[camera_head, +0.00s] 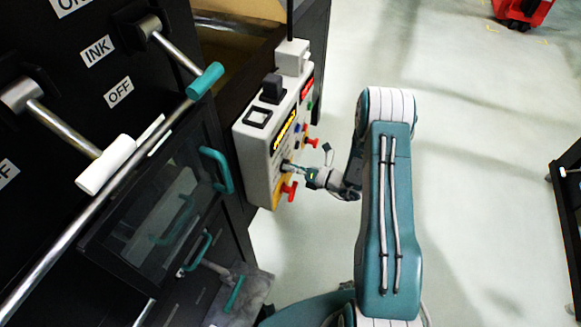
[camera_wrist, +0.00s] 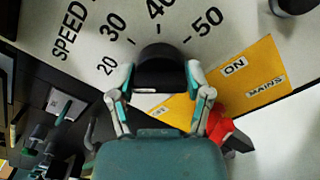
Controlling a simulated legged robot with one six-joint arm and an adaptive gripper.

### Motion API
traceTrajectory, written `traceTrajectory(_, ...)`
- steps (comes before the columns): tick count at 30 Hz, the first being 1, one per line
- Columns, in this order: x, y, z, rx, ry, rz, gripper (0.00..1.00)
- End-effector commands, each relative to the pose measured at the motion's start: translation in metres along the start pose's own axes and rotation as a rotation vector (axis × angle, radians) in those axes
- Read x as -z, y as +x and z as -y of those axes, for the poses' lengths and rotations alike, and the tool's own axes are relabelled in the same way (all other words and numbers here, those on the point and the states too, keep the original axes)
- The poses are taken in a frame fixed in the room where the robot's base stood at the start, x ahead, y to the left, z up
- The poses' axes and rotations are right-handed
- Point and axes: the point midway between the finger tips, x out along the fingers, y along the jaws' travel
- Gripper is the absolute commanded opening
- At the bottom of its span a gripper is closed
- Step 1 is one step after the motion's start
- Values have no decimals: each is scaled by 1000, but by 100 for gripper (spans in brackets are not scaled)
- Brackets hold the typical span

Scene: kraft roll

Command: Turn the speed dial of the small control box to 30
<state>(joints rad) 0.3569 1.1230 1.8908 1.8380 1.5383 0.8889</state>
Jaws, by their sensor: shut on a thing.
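The small control box (camera_head: 255,160) is a pale box at the side of the black machine. Its black speed dial (camera_wrist: 158,66) fills the middle of the wrist view, below a printed scale reading SPEED, 20, 30, 40 and 50. My gripper (camera_wrist: 160,80) is shut on the dial, with one finger at each side. In the head view my gripper (camera_head: 302,174) reaches the box face from the right and hides the dial. I cannot make out a pointer mark, so I cannot tell the dial's setting.
A yellow MAINS panel (camera_wrist: 262,72) with ON lies beside the dial, with a red switch (camera_head: 289,190) close to my gripper. Another red knob (camera_head: 312,142) sits higher on the box. Machine levers (camera_head: 205,80) stand left.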

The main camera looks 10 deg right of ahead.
Motion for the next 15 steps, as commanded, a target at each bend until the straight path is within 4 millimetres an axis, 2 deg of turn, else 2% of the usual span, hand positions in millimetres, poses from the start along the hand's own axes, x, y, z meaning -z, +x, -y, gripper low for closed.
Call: traceTrajectory(15, -2, 0, 5, 9, 475, 6, 17)
